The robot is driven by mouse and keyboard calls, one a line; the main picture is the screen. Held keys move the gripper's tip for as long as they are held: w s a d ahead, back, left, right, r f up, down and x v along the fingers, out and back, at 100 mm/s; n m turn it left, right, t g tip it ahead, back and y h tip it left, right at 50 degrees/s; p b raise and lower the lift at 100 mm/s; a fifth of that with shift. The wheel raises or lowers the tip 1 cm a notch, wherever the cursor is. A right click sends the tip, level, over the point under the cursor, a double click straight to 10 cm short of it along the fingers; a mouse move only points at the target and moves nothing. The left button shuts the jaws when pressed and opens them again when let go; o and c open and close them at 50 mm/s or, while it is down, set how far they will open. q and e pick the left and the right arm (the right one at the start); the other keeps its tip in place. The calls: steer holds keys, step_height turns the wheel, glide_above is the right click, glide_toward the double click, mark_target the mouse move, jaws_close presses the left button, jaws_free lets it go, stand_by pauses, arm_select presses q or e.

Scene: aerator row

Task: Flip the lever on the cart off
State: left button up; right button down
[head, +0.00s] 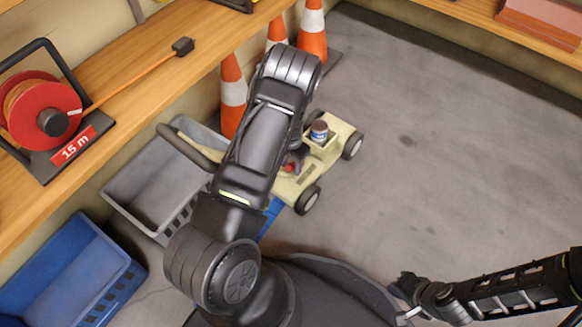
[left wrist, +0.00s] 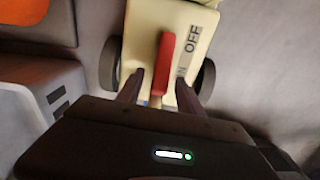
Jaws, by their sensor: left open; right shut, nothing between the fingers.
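The cream cart (head: 331,152) stands on the floor with dark wheels, partly hidden by my left arm. Its red-handled lever (left wrist: 165,62) rises from the deck in the left wrist view; only a bit of red (head: 288,168) shows in the head view. A label (left wrist: 187,58) beside the lever reads OFF at the far end, with a partly covered ON nearer. My left gripper (left wrist: 162,86) is open, with a finger on each side of the lever; contact cannot be told. My right gripper (head: 403,287) is shut and empty, away from the cart at lower right.
A jar (head: 319,130) sits in a holder on the cart. Orange cones (head: 232,85) stand behind it. Grey (head: 130,208) and blue (head: 112,285) crates are to the left, below a wooden shelf with a red cable reel (head: 35,108). Floor to the right is clear.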

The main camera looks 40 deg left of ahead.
arm_select(q)
steer(key=shift+f, duration=0.2)
jaws_close()
stand_by(0.4)
stand_by(1.0)
